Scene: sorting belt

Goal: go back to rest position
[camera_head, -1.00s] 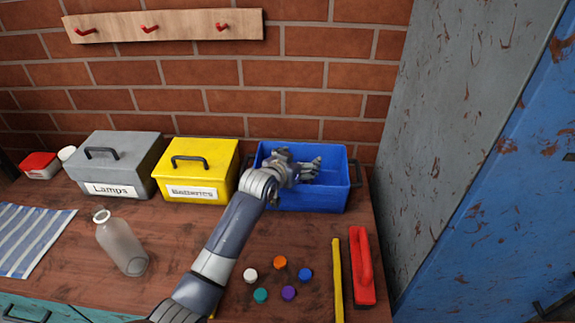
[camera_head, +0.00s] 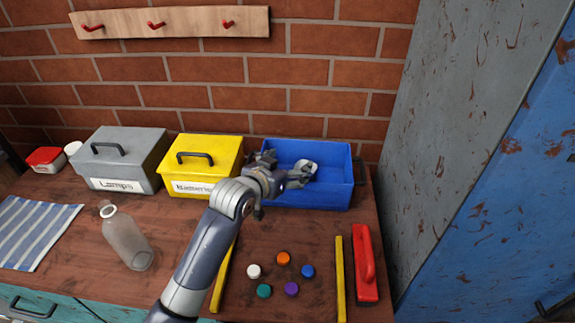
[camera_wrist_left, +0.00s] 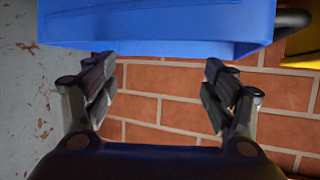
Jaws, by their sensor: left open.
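My left gripper (camera_head: 286,170) is at the front left of the open blue bin (camera_head: 335,190), its fingers over the bin's near-left part. In the left wrist view my gripper (camera_wrist_left: 162,88) has its fingers wide apart with nothing between them. The blue bin's wall (camera_wrist_left: 160,22) fills the top of that view. A pale grey shape shows in the bin beyond the fingers; I cannot tell what it is. My right gripper is in neither view.
A yellow Batteries box (camera_head: 207,160) and a grey Lamps box (camera_head: 120,158) stand left of the bin. Several small caps (camera_head: 284,258), a yellow bar (camera_head: 340,280) and a red tool (camera_head: 365,265) lie at the front right.

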